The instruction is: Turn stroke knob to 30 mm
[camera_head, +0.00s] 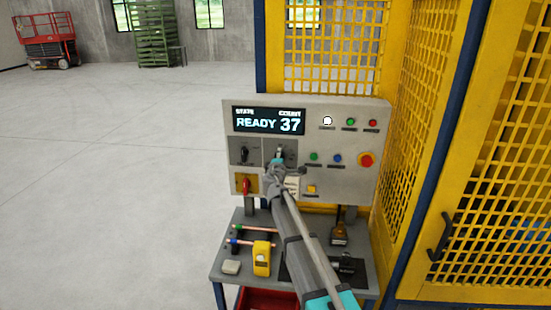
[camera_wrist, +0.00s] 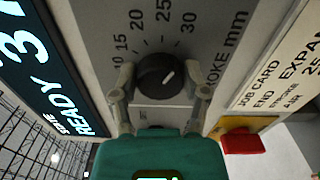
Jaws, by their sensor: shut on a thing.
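The stroke knob (camera_wrist: 157,77) is a round black dial with a white pointer line on a grey plate. The scale around it reads 10, 15, 20, 25 and 30 mm. The pointer leans up and right, toward the 30 side of the scale; whether it lines up exactly I cannot tell. My gripper (camera_wrist: 161,88) is shut on the knob, one finger on each side. In the head view the knob (camera_head: 279,151) shows just above my gripper (camera_head: 280,163), which partly hides it.
The control panel (camera_head: 335,187) has a display (camera_head: 268,121) reading READY 37, a selector (camera_head: 244,155), a red switch (camera_head: 246,186) and a red emergency button (camera_head: 366,160). A job card (camera_wrist: 290,70) is beside the knob. A shelf with tools is below; yellow mesh fencing (camera_head: 420,130) stands right.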

